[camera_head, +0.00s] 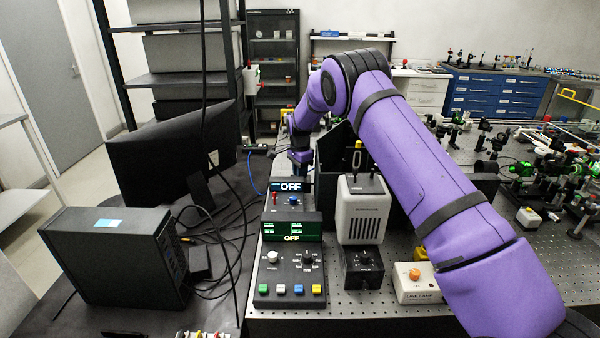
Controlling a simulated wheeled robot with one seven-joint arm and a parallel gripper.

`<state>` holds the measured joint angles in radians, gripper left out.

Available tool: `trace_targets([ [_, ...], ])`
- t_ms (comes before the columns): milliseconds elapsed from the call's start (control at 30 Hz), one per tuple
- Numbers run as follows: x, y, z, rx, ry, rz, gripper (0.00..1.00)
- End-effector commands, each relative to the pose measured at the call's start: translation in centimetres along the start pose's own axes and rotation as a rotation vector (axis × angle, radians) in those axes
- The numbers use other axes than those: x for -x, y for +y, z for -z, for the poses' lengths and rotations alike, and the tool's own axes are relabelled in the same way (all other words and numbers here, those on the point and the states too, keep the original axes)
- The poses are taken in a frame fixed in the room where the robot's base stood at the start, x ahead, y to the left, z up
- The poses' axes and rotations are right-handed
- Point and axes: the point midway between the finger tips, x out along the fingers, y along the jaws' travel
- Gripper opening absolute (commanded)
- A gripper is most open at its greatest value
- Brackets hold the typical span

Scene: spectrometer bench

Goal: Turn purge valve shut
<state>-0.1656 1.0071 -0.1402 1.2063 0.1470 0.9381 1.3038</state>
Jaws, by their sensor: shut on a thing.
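My gripper (299,157) is at the far end of my purple arm, pointing down just behind the rear black box with an OFF display (290,186). It looks small and dark here, and its fingertips are hardly visible. It is shut on what appears to be the purge valve's handle. The valve itself is hidden behind the gripper and the display, so I cannot tell which way the handle points. A blue tube (254,178) curves along the bench to the left of this spot.
A control box (291,262) with knobs and coloured buttons stands in front. A grey vented lamp housing (362,212) is to its right, with a line lamp box (417,284) nearby. A monitor (160,155) and computer tower (118,257) stand left. Optics crowd the right bench.

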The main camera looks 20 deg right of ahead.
Motion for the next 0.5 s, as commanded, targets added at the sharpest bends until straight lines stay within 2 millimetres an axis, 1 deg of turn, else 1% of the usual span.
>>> trace_targets([
  [367, 0.09, -0.05, 0.03, 0.003, 0.000, 0.002, 0.00],
  [400, 0.09, -0.05, 0.03, 0.003, 0.000, 0.002, 0.25],
  [500, 0.08, -0.05, 0.03, 0.003, 0.000, 0.002, 0.46],
])
